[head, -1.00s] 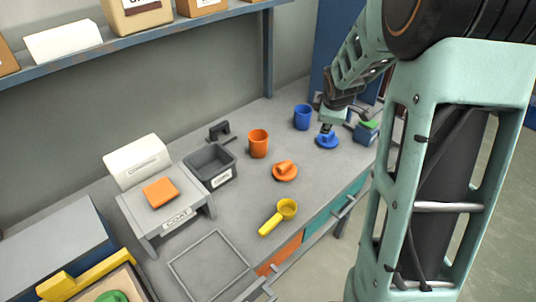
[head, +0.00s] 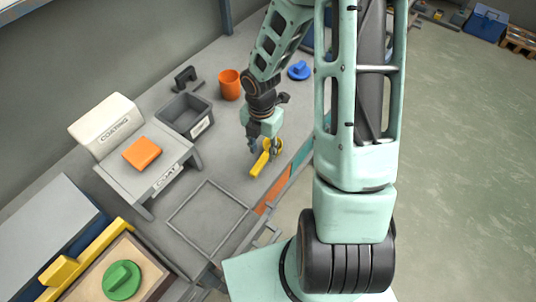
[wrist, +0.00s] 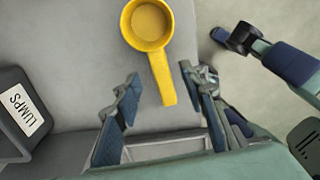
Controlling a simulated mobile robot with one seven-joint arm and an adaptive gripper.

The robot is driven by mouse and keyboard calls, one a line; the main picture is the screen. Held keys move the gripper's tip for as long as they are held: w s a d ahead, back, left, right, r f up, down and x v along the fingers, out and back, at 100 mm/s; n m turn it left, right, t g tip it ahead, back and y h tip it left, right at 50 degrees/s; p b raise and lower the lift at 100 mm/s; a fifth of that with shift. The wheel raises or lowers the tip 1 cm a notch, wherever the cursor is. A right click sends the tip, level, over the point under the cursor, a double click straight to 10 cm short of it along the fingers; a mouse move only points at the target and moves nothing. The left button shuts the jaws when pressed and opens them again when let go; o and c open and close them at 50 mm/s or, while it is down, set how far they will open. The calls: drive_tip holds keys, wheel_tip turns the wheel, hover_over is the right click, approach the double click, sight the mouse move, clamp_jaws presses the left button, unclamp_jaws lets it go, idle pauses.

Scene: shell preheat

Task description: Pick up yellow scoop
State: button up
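The yellow scoop (head: 259,165) lies on the grey bench near its front edge, partly covered by my gripper in the head view. In the wrist view the scoop (wrist: 150,24) shows its round cup at the top and its handle pointing down between my fingers. My gripper (wrist: 159,76) is open, with one finger on each side of the handle and a gap on both sides. In the head view my gripper (head: 264,149) is low over the scoop. Whether it is level with the handle is hard to tell.
A grey bin (head: 187,114) labelled LUMPS (wrist: 20,112), an orange cup (head: 229,85) and a blue lid (head: 299,71) stand on the bench. A coating stand (head: 165,167) holds an orange block (head: 142,152). An empty frame (head: 209,217) lies left of the scoop.

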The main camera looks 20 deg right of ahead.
sight(262, 158)
drive_tip(key=shift+a+f+b, duration=0.1)
drive_tip(key=shift+f+b, duration=0.2)
drive_tip(key=shift+f, duration=2.45)
drive_tip(key=shift+s, duration=0.1)
clamp_jaws()
